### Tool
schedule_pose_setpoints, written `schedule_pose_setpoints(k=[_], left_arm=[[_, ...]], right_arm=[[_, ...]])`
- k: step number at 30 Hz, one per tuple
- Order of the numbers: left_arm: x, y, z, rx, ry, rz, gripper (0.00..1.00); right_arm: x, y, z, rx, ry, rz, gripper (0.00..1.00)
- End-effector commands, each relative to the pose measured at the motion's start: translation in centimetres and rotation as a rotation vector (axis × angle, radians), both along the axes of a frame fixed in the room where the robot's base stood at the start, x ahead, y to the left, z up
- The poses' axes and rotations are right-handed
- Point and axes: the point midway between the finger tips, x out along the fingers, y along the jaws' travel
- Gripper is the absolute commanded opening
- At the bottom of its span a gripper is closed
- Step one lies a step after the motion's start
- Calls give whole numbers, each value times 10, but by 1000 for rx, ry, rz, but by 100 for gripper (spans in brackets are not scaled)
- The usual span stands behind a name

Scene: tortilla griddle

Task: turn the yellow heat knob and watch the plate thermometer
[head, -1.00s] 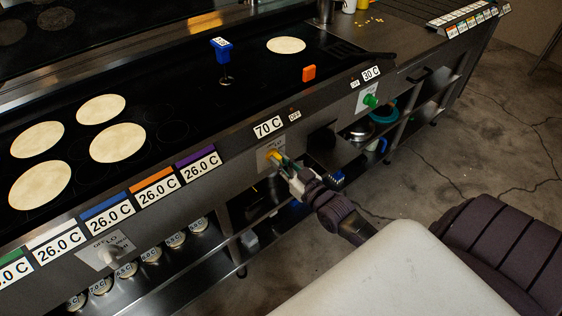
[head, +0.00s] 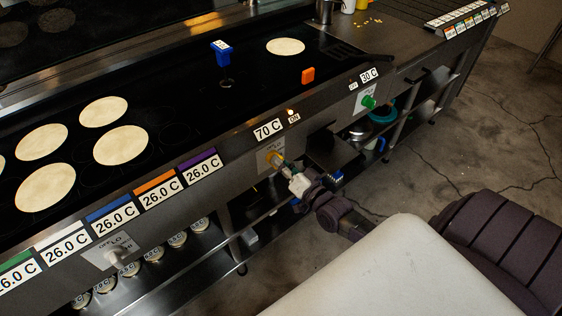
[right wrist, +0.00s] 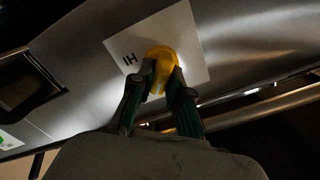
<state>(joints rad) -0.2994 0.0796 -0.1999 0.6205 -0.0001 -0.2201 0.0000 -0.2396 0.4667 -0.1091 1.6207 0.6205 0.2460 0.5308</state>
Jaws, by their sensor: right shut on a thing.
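The yellow heat knob (head: 274,157) is on the front panel of the griddle, on a white plate. It shows large in the right wrist view (right wrist: 161,55), beside the letters "HI". My right gripper (head: 281,164) is shut on the knob, with a fingertip on each side of it in the right wrist view (right wrist: 161,77). Above the knob a display (head: 267,129) reads 70 C, and a small tag (head: 294,118) beside it reads ON under a lit lamp. A blue labelled block (head: 222,49) stands on the black plate; its label is too small to read. My left gripper is not in view.
Coloured tags along the edge read 26.0 C (head: 159,195). A green knob (head: 368,101) sits farther right below a 30 C display (head: 369,74). Open floor lies at right.

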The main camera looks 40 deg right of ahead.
Motion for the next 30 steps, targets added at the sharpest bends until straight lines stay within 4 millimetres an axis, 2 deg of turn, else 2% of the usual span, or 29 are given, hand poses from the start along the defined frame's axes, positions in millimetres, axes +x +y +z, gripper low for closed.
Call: schedule_pose_setpoints(k=[15, 21, 30], left_arm=[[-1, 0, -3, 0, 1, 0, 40], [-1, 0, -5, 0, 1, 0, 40], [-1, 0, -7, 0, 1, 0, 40]], right_arm=[[0, -1, -2, 458, 36, 0, 0], [0, -2, -3, 577, 45, 0, 0], [0, -2, -3, 669, 53, 0, 0]])
